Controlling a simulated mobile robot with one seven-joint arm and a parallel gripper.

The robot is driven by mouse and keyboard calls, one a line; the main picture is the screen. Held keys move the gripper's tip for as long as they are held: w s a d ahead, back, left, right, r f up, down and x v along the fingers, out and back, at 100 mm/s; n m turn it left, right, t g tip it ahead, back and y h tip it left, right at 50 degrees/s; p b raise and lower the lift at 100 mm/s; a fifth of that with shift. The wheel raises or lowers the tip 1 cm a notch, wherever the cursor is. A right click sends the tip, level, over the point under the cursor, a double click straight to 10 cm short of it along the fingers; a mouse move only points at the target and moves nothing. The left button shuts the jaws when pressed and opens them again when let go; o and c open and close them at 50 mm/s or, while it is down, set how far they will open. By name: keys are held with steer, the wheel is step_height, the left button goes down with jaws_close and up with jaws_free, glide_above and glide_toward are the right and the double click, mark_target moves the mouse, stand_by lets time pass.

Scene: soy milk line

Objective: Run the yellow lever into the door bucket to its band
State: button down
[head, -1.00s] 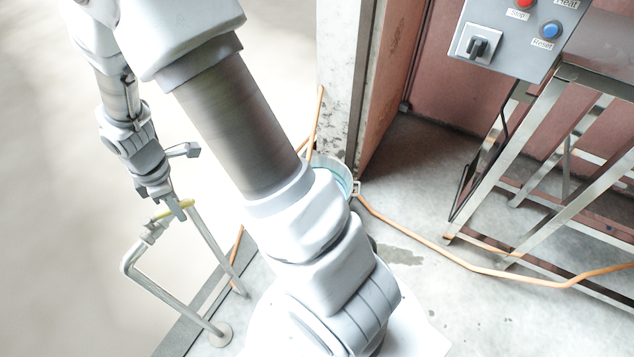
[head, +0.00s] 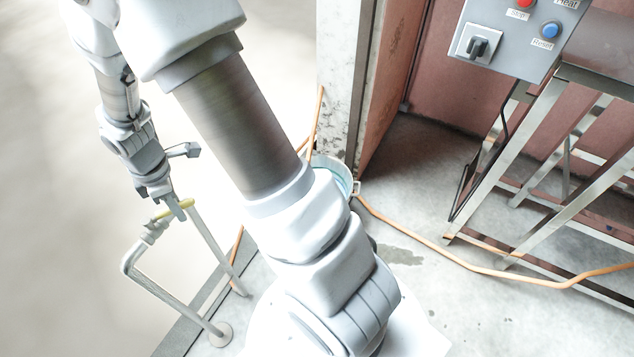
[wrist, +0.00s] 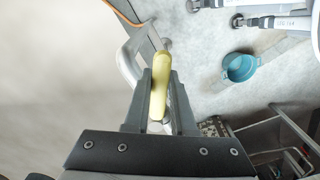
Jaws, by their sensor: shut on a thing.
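The yellow lever (head: 176,208) sits on top of a bent metal standpipe (head: 150,262) at the lower left of the head view. My gripper (head: 178,207) is shut on the lever. In the wrist view the lever (wrist: 160,86) lies lengthwise between the two grey fingers of my gripper (wrist: 160,95). The bucket (head: 338,172) stands on the floor by the door post, mostly hidden behind my arm in the head view. Its level band cannot be made out. A teal round container (wrist: 240,67) shows on the floor in the wrist view.
An orange hose (head: 470,266) runs across the floor past the bucket. A grey control box (head: 515,40) with a rotary switch and buttons is at the upper right, above a metal frame (head: 530,160). A damp patch (head: 400,256) marks the floor.

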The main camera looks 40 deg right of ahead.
stand_by(0.3)
steer(key=m, duration=0.1)
steer(key=s+a+m, duration=0.1)
steer(key=m, duration=0.1)
steer(key=s+m+b, duration=0.1)
steer(key=shift+s+a+m, duration=0.2)
steer(key=shift+a+m, duration=0.05)
steer(key=shift+m, duration=0.15)
steer(key=m, duration=0.1)
steer(key=s+a+m, duration=0.1)
steer(key=m, duration=0.1)
steer(key=a+m, duration=0.1)
steer(key=shift+s+a+b, duration=0.1)
steer(key=shift+s+b, duration=0.2)
steer(key=shift+m, duration=0.4)
steer(key=shift+s+a+m, duration=0.25)
steer(key=shift+a+m, duration=0.45)
steer(key=shift+m, duration=0.5)
